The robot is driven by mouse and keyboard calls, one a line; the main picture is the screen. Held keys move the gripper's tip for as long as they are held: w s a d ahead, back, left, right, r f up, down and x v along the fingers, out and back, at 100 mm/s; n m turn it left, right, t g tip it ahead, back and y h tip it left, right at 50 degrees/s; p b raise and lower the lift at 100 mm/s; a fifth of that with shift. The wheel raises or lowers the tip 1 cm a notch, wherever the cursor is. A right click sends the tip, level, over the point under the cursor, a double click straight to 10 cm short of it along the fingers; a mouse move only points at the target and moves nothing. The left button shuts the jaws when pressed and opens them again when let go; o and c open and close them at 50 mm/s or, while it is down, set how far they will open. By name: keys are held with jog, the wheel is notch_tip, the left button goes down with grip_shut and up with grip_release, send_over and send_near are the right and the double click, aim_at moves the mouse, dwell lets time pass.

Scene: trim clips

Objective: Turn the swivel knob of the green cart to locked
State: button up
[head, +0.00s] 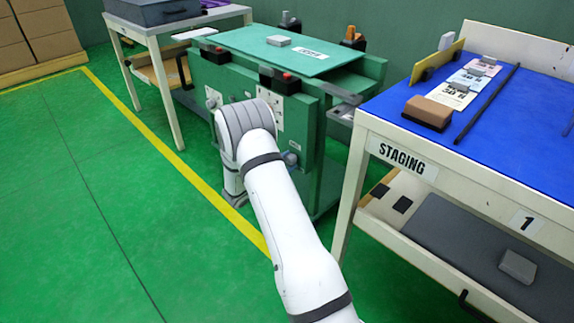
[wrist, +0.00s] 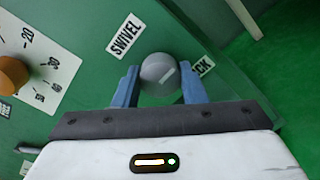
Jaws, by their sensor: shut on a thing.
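The green cart (head: 300,60) stands between two tables, and its front panel faces me. In the wrist view its green panel (wrist: 90,95) carries a round grey swivel knob (wrist: 158,70) with a short white mark. The mark slants up to the right, on the side of the partly hidden LOCK label (wrist: 202,67). The SWIVEL label (wrist: 125,36) is at the knob's upper left. My gripper (wrist: 158,78) has its two blue fingers on either side of the knob, shut on it. In the head view my own arm hides the gripper.
An orange knob (wrist: 12,74) on a white scale plate (wrist: 38,58) is left of the swivel knob. The blue-topped STAGING table (head: 530,115) stands close on the right. A pale table (head: 175,25) is at the back left. The green floor at left is clear.

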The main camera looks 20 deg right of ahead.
jog(key=shift+w+a+f, duration=0.1)
dwell(0.5)
jog(key=o, duration=1)
jog(key=p+v, duration=0.2)
jog(key=v, duration=0.5)
jog(key=shift+s+a, duration=0.2)
jog(key=shift+a, duration=0.1)
